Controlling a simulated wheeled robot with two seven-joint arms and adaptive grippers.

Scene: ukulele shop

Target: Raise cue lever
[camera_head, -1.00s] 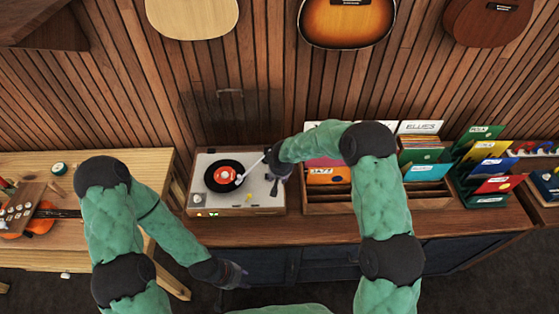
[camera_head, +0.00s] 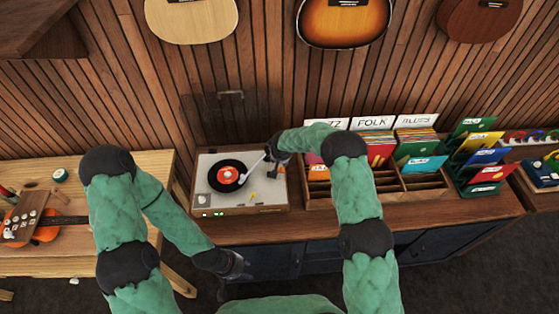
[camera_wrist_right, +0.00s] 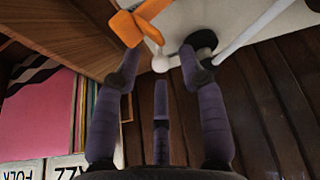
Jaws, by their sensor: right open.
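The turntable (camera_head: 212,160) stands on the counter with a black record (camera_head: 215,190) on it and a white tonearm (camera_head: 252,168) whose head end lies over the record. My right gripper (camera_head: 272,172) is over the deck's right side, by the tonearm's rear. In the right wrist view, the right gripper (camera_wrist_right: 160,72) is open. An orange lever-like piece (camera_wrist_right: 140,20) lies just beyond its left finger. A small white knob (camera_wrist_right: 160,63) shows between its fingertips; I cannot tell whether they touch it. My left gripper (camera_head: 236,268) hangs low before the counter, its opening unclear.
A wooden record crate (camera_head: 345,192) stands close to the turntable's right, with more sleeves in a green rack (camera_head: 485,197). A wooden workbench (camera_head: 60,262) with a ukulele (camera_head: 46,233) is at left. Guitars hang on the slatted wall.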

